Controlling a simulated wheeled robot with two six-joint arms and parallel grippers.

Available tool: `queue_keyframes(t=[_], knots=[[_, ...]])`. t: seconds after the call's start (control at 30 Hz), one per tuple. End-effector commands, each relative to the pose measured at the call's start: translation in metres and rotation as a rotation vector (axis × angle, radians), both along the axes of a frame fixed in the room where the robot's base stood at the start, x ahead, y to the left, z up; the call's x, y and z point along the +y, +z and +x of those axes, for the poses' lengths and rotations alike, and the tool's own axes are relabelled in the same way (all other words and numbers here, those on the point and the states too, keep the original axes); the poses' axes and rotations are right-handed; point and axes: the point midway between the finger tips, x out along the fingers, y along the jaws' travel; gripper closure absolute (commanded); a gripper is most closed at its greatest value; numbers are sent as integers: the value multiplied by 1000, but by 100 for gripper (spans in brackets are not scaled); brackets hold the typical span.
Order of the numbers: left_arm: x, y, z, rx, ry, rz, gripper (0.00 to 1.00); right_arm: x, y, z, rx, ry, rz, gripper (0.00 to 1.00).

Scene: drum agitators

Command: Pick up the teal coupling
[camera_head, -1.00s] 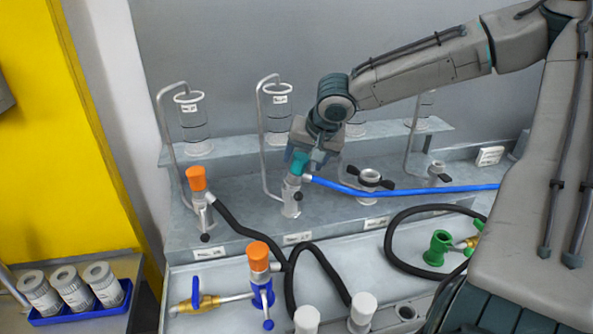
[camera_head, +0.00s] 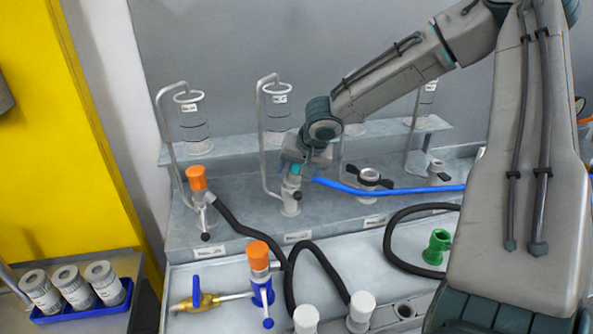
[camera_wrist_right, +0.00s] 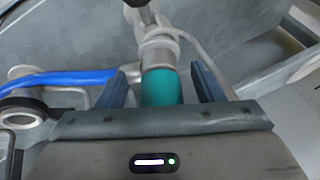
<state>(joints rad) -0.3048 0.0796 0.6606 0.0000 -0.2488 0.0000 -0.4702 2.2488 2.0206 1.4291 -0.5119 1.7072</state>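The teal coupling (camera_head: 296,170) sits on top of a grey fitting (camera_head: 290,196) on the metal step, where the blue hose starts. My right gripper (camera_head: 304,167) is over it and partly hides it. In the right wrist view the teal coupling (camera_wrist_right: 161,87) lies between the two fingers of my right gripper (camera_wrist_right: 160,82). A gap shows on each side of it, so the gripper is open around it. My left gripper is not in view.
An orange-capped fitting (camera_head: 197,180) stands to the left, with a black hose (camera_head: 237,226). A bent pipe (camera_head: 262,130) rises close by. White-capped parts (camera_head: 362,305) and a green fitting (camera_head: 437,243) are in front.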

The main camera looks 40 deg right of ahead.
Motion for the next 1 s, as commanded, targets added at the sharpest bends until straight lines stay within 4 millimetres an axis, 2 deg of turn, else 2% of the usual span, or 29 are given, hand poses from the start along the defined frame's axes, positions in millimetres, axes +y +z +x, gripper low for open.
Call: queue_keyframes(t=[0.03,0.3,0.5,0.63,1.0], knots=[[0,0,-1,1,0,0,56,0,0,0,0,0,0,47],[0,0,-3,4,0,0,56,0,1,0,-1,0,0,100],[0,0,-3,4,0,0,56,0,1,0,-1,0,0,100],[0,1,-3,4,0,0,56,0,12,1,-4,0,-1,100],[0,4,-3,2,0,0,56,0,82,1,-6,-1,-2,100]])
